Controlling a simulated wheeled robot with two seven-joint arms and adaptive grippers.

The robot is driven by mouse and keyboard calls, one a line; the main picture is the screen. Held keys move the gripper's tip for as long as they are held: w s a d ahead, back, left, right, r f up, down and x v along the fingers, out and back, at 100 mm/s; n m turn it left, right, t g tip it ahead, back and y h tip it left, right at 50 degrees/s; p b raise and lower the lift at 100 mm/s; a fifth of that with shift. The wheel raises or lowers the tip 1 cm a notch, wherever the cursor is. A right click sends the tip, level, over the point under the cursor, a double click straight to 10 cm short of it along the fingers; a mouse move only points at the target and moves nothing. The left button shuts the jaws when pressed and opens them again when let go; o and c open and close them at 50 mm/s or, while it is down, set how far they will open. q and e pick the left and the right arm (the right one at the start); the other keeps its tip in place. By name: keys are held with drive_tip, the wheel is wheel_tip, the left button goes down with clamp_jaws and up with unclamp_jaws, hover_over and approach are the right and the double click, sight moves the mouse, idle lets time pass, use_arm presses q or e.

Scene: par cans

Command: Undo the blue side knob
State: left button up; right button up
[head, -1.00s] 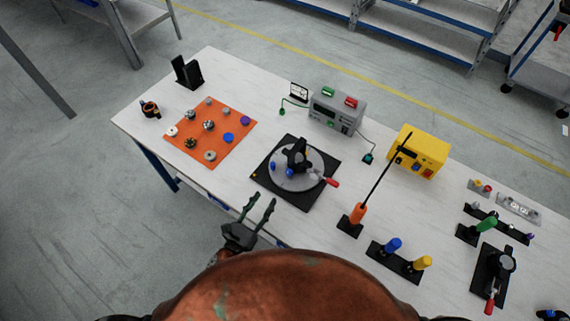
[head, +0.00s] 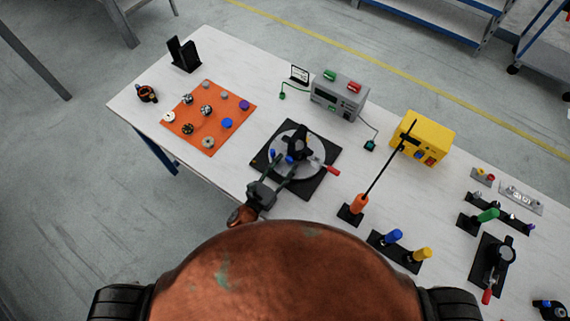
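A fixture with a round grey plate (head: 310,171) sits on a black square base (head: 312,188) on the table. A black upright part (head: 301,146) stands on the plate, with small blue knobs low on its near side. One blue knob (head: 290,160) is near the middle and another (head: 273,153) is to the left. My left gripper (head: 283,165) reaches over the plate's near-left edge, fingers spread, tips close to the blue knobs. I cannot tell whether a finger touches a knob. A red-tipped handle (head: 328,169) sticks out right. My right gripper is not in view.
An orange mat (head: 207,143) with several small knobs lies left. A grey power unit (head: 337,98) and a yellow box (head: 422,138) stand behind. Blue and yellow handles (head: 393,237) stand near front.

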use_arm(q)
clamp_jaws()
drive_tip(key=n, duration=0.5)
drive_tip(key=shift+w+n, duration=0.1)
drive_tip(key=shift+n, duration=0.3)
idle(0.4)
unclamp_jaws()
idle(0.4)
